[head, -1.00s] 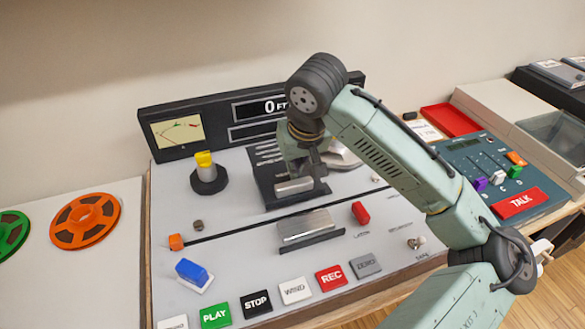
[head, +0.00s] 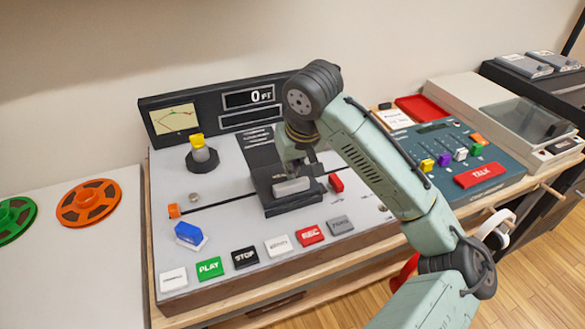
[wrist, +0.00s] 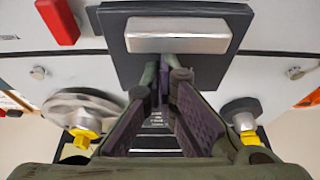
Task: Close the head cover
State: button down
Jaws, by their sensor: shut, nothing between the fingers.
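The head cover (head: 283,205) is a dark plate with a silver bar (head: 292,187) on it, in the middle of the tape machine's light panel. It lies low over the spot where the silver head block stood, and that block is hidden. In the wrist view the cover (wrist: 125,70) and its silver bar (wrist: 178,36) fill the top middle. My gripper (head: 300,168) is shut and empty, just behind the bar. In the wrist view its fingertips (wrist: 163,68) are over the plate close to the bar; I cannot tell whether they touch.
A red knob (head: 336,183) stands right of the cover. A yellow-topped knob (head: 201,153) and a blue switch (head: 190,236) are to the left. A row of buttons, with green PLAY (head: 209,269), lines the front. A mixer with a TALK button (head: 482,175) is at the right.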

jog(key=shift+s+f, duration=0.25)
jog(key=shift+s, duration=0.1)
